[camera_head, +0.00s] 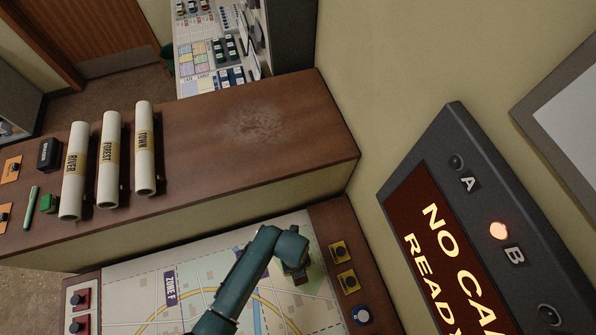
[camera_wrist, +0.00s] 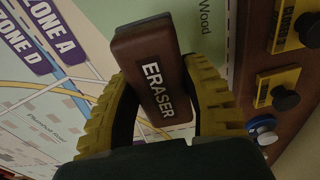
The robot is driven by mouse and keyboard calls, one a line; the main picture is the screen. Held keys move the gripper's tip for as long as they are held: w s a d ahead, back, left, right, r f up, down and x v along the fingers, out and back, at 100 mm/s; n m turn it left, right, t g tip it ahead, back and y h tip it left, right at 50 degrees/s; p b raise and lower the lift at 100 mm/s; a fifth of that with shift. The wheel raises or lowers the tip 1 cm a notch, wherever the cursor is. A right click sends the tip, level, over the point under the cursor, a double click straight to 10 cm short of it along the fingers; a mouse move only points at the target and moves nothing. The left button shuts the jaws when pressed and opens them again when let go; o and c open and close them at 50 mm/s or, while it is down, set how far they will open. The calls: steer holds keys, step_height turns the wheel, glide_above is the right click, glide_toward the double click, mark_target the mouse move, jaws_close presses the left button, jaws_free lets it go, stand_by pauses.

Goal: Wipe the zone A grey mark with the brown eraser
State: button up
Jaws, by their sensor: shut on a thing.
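The brown eraser (camera_wrist: 152,72), with white lettering, is clamped between the yellow ridged fingers of my gripper (camera_wrist: 158,78) in the wrist view. It is above or against the map board (camera_wrist: 92,15); I cannot tell whether it touches. In the head view my gripper (camera_head: 297,270) is over the upper right part of the map board (camera_head: 130,270); the eraser is hard to make out there. The purple zone A label (camera_wrist: 42,38) is at the upper left of the wrist view. I cannot make out a grey mark on the board in either view.
Yellow-plated black knobs (camera_head: 341,252) and a blue button (camera_head: 362,315) line the board's right edge. Red buttons (camera_head: 78,299) are at its left. Rolled maps (camera_head: 110,160) lie on the wooden ledge (camera_head: 200,125) behind. A dark display panel (camera_head: 450,215) is on the right wall.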

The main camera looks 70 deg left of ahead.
steer(key=shift+r+p, duration=1)
steer(key=shift+r, duration=0.35)
steer(key=shift+w+d, duration=0.1)
steer(key=shift+d, duration=0.05)
steer(key=w+d+r+n+t+y+p, duration=0.1)
steer(key=w+d+r+n, duration=1)
steer(key=n, duration=0.7)
steer(key=w+r, duration=0.2)
steer(key=w, duration=0.1)
steer(key=shift+w+d+r+p, duration=0.15)
steer(key=shift+d+r+p, duration=0.05)
steer(key=shift+d+p, duration=0.2)
